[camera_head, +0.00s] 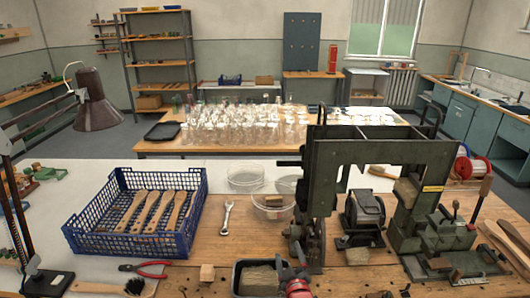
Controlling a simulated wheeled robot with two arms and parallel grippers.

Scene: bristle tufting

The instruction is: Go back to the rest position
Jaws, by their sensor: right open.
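My right gripper (397,294) shows only as small dark tips at the bottom edge, right of centre, over the wooden bench. It is open, with nothing seen between the tips; the rest of it is out of frame. My left gripper is not in view. A blue crate (100,236) with several wooden brush handles (152,211) in it stands on the left of the bench. The dark green tufting machine (322,200) stands right of centre, beyond the right gripper.
A lamp (98,108) rises at the left. Red pliers (142,269), a brush (130,288), a wrench (227,217), glass dishes (245,178) and a dark tray (240,284) lie on the bench. A red-handled tool (298,287) is close by.

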